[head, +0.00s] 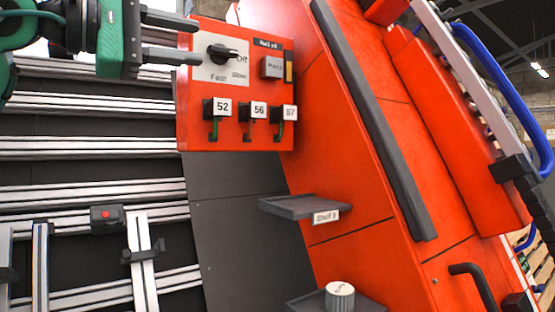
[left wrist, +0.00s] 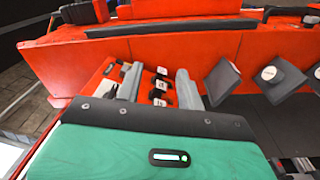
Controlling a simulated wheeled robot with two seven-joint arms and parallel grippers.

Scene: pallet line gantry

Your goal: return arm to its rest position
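My left gripper (head: 190,40) comes in from the upper left in the head view, with its two grey fingers apart and nothing between them. Its lower fingertip overlaps the left edge of the red control panel (head: 235,140) in the picture, beside the black rotary knob (head: 222,53). I cannot tell whether it touches the panel. In the left wrist view the gripper (left wrist: 158,85) also shows spread fingers, with the panel's numbered tags (left wrist: 160,85) seen between them. My right gripper is in neither view.
The panel has a push button (head: 272,67) and hooks tagged 52, 56 and 57. Below stand a small empty grey shelf (head: 290,205) and another shelf with a white round piece (head: 340,295). A large orange machine wall (head: 345,170) fills the right; metal rails (head: 90,147) lie left.

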